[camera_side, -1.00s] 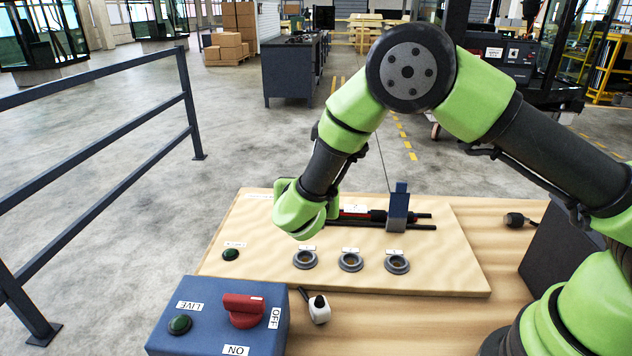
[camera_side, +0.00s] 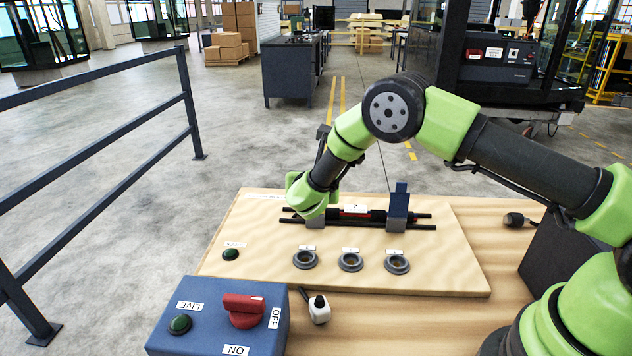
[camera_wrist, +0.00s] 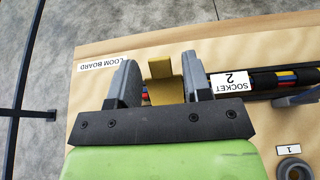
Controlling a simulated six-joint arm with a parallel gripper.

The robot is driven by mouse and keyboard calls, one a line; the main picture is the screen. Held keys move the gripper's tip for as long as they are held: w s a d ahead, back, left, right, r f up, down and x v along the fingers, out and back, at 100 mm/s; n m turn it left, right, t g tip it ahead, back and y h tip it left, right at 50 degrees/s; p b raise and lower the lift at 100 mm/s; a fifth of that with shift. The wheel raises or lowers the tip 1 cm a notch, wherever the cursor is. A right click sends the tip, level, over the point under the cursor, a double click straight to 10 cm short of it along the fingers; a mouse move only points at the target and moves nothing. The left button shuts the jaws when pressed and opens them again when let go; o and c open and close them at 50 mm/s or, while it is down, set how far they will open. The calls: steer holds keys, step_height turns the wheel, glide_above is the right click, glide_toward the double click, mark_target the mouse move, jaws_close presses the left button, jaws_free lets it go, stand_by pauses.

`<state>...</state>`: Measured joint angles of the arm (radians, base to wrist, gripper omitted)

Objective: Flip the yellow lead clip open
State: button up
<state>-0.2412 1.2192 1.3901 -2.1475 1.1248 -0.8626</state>
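The yellow lead clip (camera_wrist: 166,88) shows in the wrist view between the two grey fingers of my gripper (camera_wrist: 160,78). It has a tab sticking up at its far end, and its lower part is partly hidden by the gripper body. The fingers stand apart on either side of it; a small gap shows on the left, and I cannot tell if the right finger touches it. Striped wires (camera_wrist: 262,80) pass beside it, with a white "SOCKET 2" label (camera_wrist: 230,82). In the side view my wrist hides the yellow clip and the fingertips.
A blue upright clip (camera_side: 397,208) stands to the right on the loom board (camera_side: 450,260). Several grey ring sockets (camera_side: 350,262) lie in front. A blue switch box (camera_side: 215,325) with a red knob (camera_side: 243,305) stands at the front left, beside a white plug-like piece (camera_side: 319,309).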

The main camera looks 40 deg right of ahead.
jaws_close()
steer(key=shift+a, duration=0.1)
steer(key=shift+s+a+r+t+h, duration=0.1)
steer(key=shift+s+a+t+h, duration=0.5)
steer(key=shift+t+h, duration=0.4)
steer(key=shift+s+a+r+t+h, duration=0.1)
steer(key=shift+s+a+t+h, duration=0.45)
steer(key=shift+t+h, duration=0.45)
steer(key=shift+o, duration=0.8)
jaws_free()
steer(key=shift+r, duration=0.1)
step_height(320, 180, up, 10)
